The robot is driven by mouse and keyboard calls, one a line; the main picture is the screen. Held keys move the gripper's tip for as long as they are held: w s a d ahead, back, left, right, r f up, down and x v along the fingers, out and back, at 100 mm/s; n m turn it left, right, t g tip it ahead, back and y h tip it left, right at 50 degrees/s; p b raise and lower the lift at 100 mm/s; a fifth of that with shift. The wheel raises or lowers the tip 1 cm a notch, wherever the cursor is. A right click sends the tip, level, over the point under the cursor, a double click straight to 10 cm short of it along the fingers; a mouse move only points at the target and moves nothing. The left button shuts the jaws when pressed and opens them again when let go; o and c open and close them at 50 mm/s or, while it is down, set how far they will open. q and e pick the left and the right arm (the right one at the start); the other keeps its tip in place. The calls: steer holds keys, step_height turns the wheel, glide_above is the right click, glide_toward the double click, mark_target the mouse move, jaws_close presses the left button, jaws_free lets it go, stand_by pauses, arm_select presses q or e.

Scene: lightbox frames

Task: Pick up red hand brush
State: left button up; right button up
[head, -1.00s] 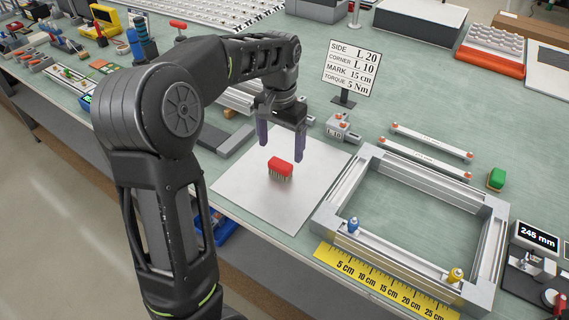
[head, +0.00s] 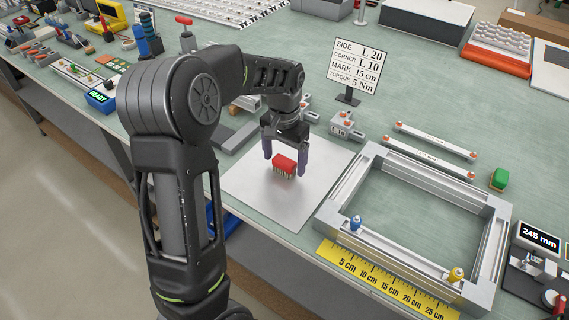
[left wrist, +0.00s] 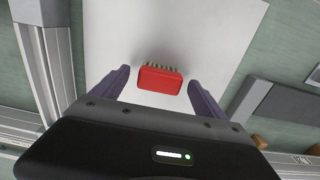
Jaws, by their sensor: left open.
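The red hand brush (head: 285,166) has a red back and pale bristles pointing down. It rests on a light grey square plate (head: 257,195) on the bench. My left gripper (head: 284,166) is open, pointing down, with its two purple fingers on either side of the brush. In the left wrist view the brush (left wrist: 160,79) lies between and slightly beyond the fingertips (left wrist: 160,76), with a gap on both sides. No contact shows. My right gripper is in neither view.
An aluminium frame (head: 331,225) with a yellow ruler (head: 385,284) stands right of the plate. A sign (head: 356,67) and a small metal block (head: 346,126) stand behind.

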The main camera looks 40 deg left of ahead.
arm_select(q)
steer(key=shift+f, duration=0.95)
steer(key=c, duration=1.5)
